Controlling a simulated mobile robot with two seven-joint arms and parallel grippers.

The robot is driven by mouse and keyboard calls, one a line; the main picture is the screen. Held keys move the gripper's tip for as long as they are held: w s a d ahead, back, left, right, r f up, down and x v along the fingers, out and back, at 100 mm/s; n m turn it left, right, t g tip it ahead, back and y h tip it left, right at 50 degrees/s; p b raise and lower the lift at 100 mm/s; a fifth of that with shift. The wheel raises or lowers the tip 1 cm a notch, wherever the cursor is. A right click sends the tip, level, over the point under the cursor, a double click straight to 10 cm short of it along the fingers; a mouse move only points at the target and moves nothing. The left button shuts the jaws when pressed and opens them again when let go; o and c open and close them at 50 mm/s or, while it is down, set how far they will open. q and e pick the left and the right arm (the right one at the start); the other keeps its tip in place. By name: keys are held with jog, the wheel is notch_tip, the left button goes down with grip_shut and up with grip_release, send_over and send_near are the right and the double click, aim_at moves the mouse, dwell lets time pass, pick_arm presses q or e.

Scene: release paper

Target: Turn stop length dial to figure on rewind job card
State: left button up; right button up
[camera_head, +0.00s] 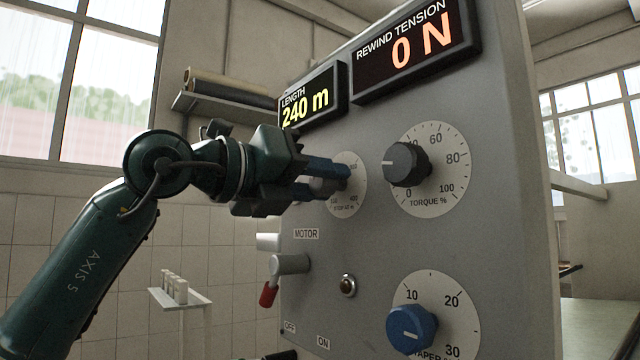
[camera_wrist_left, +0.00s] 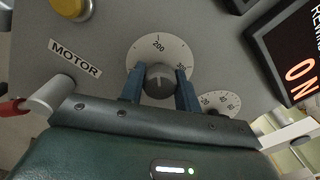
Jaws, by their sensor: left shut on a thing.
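The stop length dial (camera_head: 351,187) is a round white plate on the grey panel, partly hidden behind my left gripper in the head view. In the left wrist view its dark knob (camera_wrist_left: 159,82) sits between the two blue fingers of my left gripper (camera_wrist_left: 160,92), which is shut on it. The plate shows 200 and 300 around the knob in the wrist view. The left gripper also shows in the head view (camera_head: 335,178), reaching in from the left. The length display (camera_head: 307,104) reads 240 m. No job card can be made out. My right gripper is not in view.
The torque dial (camera_head: 405,164) is close right of my gripper, with the tension display (camera_head: 415,45) reading 0 N above. The blue taper knob (camera_head: 411,328), a small button (camera_head: 347,285) and the red-tipped motor lever (camera_head: 283,270) are below. A shelf with rolls (camera_head: 230,87) is behind.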

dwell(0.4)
pick_arm(q)
jog(key=o, duration=1)
jog(key=shift+c, duration=0.2)
jog(key=v, duration=1.3)
jog(key=shift+b, duration=0.35)
